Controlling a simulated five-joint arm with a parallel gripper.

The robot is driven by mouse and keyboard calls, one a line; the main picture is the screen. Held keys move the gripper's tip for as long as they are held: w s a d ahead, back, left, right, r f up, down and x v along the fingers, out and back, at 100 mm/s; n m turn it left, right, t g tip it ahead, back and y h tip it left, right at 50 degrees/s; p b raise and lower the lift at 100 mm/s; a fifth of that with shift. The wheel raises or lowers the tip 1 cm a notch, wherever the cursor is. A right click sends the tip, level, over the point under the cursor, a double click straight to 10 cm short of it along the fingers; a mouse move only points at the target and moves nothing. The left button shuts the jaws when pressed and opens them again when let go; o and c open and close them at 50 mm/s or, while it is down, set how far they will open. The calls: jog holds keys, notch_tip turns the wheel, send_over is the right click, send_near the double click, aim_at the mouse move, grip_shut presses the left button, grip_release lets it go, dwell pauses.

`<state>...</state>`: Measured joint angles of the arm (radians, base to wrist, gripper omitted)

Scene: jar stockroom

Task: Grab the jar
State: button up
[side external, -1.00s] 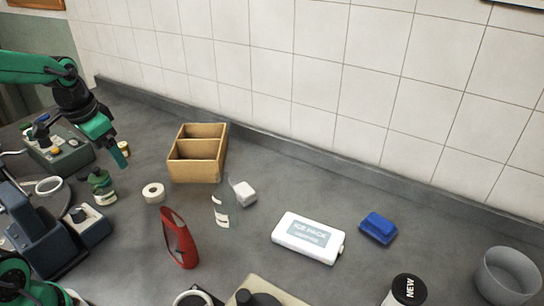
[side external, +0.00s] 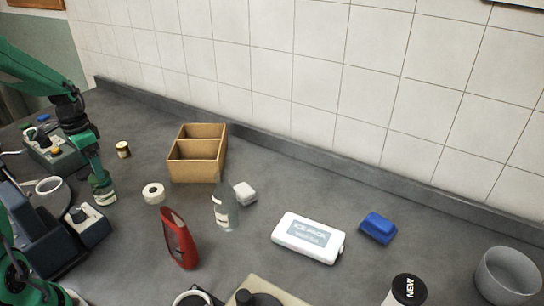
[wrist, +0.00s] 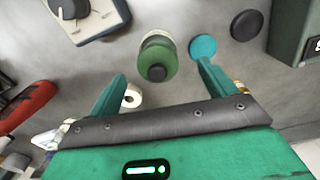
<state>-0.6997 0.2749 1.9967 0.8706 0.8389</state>
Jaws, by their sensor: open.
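A small green jar (side external: 104,195) with a pale band stands on the grey counter at the left, partly hidden by my gripper. In the wrist view the green jar (wrist: 157,50) shows from above with a dark round top. My gripper (side external: 100,178) points down at the jar in the side view. In the wrist view my gripper (wrist: 163,70) is open, with one finger to each side of the jar's line. The jar lies just ahead of the fingertips, and I cannot tell whether they touch it. A second small jar (side external: 123,149) with a dark lid stands behind.
A grey device with a knob (side external: 86,222) stands close in front of the jar. A white tape roll (side external: 153,193), a wooden box (side external: 195,172), a red bottle-like object (side external: 179,240) and a clear bottle (side external: 222,207) stand to the right. A teal disc (wrist: 203,47) lies near the right finger.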

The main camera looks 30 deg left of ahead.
aim_at(100, 184)
jog(key=shift+d+f, duration=0.2)
jog(key=shift+f, duration=3.65)
jog(key=c, duration=1.1)
